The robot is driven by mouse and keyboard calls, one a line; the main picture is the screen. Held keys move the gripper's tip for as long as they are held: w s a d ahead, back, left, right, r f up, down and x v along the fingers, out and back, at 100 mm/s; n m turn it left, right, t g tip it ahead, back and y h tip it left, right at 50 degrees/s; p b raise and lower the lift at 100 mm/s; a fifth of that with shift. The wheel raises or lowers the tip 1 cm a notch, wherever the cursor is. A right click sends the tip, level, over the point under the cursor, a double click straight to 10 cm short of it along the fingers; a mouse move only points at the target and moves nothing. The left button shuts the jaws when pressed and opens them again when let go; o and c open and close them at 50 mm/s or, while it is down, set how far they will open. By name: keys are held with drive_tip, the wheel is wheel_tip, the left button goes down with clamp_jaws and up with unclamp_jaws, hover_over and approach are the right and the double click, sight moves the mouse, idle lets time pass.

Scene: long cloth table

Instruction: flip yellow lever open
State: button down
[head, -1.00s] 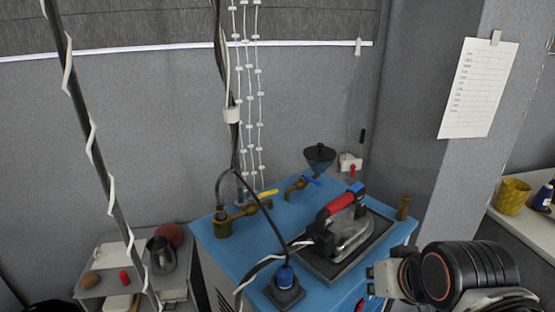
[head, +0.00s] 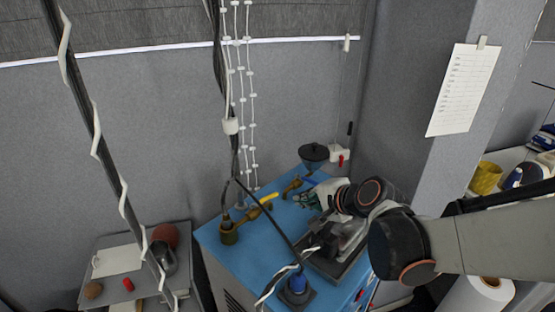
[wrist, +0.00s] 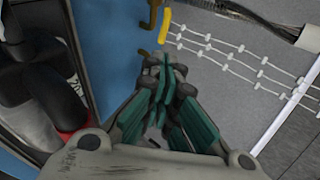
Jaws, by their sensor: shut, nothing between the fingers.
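The yellow lever (head: 268,198) sits on a brass valve (head: 250,213) at the left side of the blue cabinet top (head: 285,219). In the wrist view the yellow lever (wrist: 165,24) is at the top, beyond the fingertips. My gripper (head: 302,200) is over the cabinet top, to the right of the lever and apart from it. In the wrist view my gripper (wrist: 165,68) has its green-padded fingers together, with nothing held. A small brass part lies close to the fingertips there.
A steam iron (wrist: 40,75) stands on its dark plate (head: 335,265), partly hidden by my arm. A black cable (head: 265,214) crosses before the yellow lever. Hanging white cords are behind.

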sight(276, 195)
drive_tip(key=b+x, duration=0.2)
drive_tip(key=x, duration=1.2)
drive_tip(key=shift+w, duration=0.2)
drive_tip(key=shift+a, duration=0.1)
drive_tip(key=shift+w+a+f+b, duration=0.1)
drive_tip(key=shift+w+a+b, duration=0.05)
drive_tip(key=shift+w+b, duration=0.35)
drive_tip(key=shift+w+a+b, duration=0.15)
drive_tip(key=shift+w+b, duration=0.25)
drive_tip(key=shift+w, duration=0.1)
drive_tip(key=shift+s, duration=0.15)
